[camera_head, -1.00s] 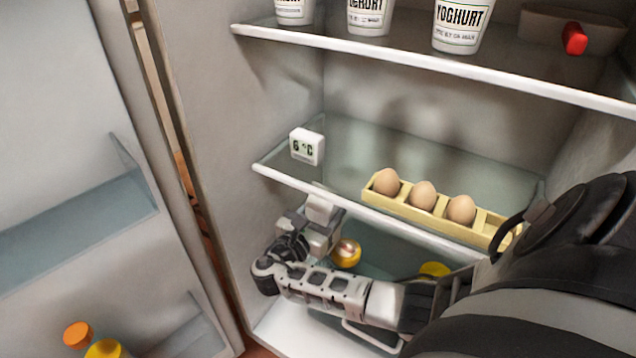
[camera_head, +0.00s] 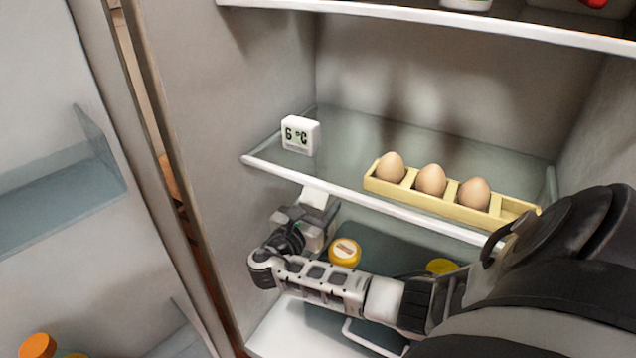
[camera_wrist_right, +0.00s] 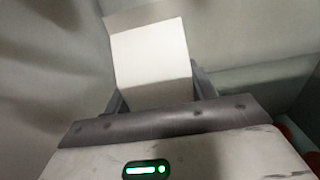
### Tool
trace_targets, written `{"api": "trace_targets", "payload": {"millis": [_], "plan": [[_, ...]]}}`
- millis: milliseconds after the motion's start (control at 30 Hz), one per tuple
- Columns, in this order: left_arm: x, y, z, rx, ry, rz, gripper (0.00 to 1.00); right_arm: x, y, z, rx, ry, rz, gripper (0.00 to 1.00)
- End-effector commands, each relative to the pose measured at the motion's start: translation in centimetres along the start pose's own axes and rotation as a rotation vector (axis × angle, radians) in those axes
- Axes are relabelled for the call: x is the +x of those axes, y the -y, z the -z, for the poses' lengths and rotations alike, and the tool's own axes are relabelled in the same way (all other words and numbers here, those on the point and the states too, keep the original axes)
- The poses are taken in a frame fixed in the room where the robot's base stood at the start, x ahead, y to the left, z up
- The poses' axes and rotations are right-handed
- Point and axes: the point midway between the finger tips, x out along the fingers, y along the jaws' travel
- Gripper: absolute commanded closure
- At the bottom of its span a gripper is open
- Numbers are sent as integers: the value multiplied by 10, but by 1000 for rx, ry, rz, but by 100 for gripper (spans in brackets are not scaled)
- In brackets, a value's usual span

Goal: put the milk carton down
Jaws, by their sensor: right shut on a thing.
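The milk carton (camera_head: 314,198) is a white box at the lower left inside the fridge, just below the front edge of the glass shelf. Only a small part of it shows in the head view. In the right wrist view the plain white carton (camera_wrist_right: 152,55) stands out between the fingers. My right gripper (camera_head: 306,216) is shut on it; the gripper body also shows in the right wrist view (camera_wrist_right: 160,98). I cannot tell whether the carton's base touches a surface. My left gripper is not in view.
The glass shelf (camera_head: 350,190) above carries a thermometer (camera_head: 300,134) and a yellow egg holder (camera_head: 405,190) with three eggs. A yellow-lidded jar (camera_head: 345,252) stands right of my gripper, and another yellow lid (camera_head: 441,266) farther right. The open door is at left.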

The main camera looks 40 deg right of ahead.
Motion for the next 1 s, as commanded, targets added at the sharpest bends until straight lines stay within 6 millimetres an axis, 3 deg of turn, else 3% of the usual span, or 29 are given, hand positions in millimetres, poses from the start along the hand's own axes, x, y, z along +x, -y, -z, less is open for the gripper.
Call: {"api": "trace_targets", "payload": {"millis": [133, 167, 200, 233, 567, 767, 1000], "plan": [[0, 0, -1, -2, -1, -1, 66, 0, 0, 2, 3, 3, 0, 87], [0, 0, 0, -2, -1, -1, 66, 0, 0, 3, 1, 0, 0, 35], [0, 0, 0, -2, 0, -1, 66, 0, 0, 3, 1, 0, 0, 24], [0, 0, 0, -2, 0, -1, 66, 0, 0, 3, 1, 0, 0, 22], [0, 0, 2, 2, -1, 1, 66, -1, 0, -1, 0, 0, -1, 22], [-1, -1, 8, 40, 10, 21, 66, -32, 0, -2, 0, -4, -1, 22], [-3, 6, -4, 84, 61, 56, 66, -67, 0, -1, -1, -2, 0, 22]]}}
